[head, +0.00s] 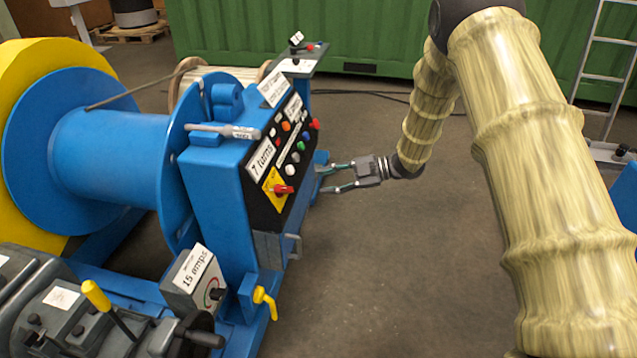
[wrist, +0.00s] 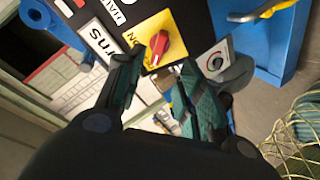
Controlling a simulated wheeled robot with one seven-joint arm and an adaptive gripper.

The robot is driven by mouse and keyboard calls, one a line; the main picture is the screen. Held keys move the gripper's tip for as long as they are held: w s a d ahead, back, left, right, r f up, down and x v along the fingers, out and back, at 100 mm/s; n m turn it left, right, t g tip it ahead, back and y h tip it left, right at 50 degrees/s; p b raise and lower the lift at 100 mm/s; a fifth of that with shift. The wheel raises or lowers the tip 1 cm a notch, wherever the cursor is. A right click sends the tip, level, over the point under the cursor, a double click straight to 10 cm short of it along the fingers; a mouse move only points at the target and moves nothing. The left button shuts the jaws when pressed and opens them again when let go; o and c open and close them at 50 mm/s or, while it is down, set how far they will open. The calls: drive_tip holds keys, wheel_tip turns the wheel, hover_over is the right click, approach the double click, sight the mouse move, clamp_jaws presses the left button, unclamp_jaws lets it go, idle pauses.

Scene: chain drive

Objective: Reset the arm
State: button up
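My arm, in a pale yellow ribbed cover, comes down from the upper right in the head view. My gripper (head: 322,180) is in front of the right side of the blue control panel (head: 222,205). Its two fingers are spread apart with nothing between them. In the wrist view my gripper (wrist: 158,75) also shows open, with its fingers towards the red rotary switch (wrist: 158,48) on a yellow plate. The red switch (head: 284,190) also shows in the head view, at the panel's lower part. I cannot tell that any finger touches it.
A blue winch drum (head: 110,150) stands left of the panel. A box labelled "15 amps" (head: 194,278) and a yellow valve handle (head: 265,298) are below the panel. A green container (head: 370,40) and a ladder (head: 607,70) stand behind. Floor right of the panel is clear.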

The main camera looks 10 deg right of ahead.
drive_tip(key=shift+d, duration=0.15)
idle(0.3)
drive_tip(key=s+f+m+t+h, duration=0.25)
drive_tip(key=f+m, duration=0.25)
drive_tip(key=f, duration=0.3)
drive_tip(key=s+f+m+t+h, duration=0.1)
drive_tip(key=s+f+m+t, duration=0.3)
drive_tip(key=f, duration=0.3)
drive_tip(key=s+d+f+m+g+h, duration=0.1)
drive_tip(key=s+d+f+m+h, duration=0.2)
drive_tip(key=s+f+m, duration=0.35)
drive_tip(key=s+d+f+m+g+h, duration=0.2)
drive_tip(key=s+d+f+m+h, duration=0.15)
drive_tip(key=s+f, duration=0.6)
drive_tip(key=s+d+m+g+h, duration=0.2)
drive_tip(key=s+m+g, duration=0.1)
drive_tip(key=s, duration=1.1)
drive_tip(key=s+d+m+g+h, duration=0.2)
drive_tip(key=s+d+m+g, duration=0.1)
drive_tip(key=s, duration=1.1)
wheel_tip(320, 180, up, 12)
drive_tip(key=p, duration=1.3)
drive_tip(key=shift+w, duration=0.15)
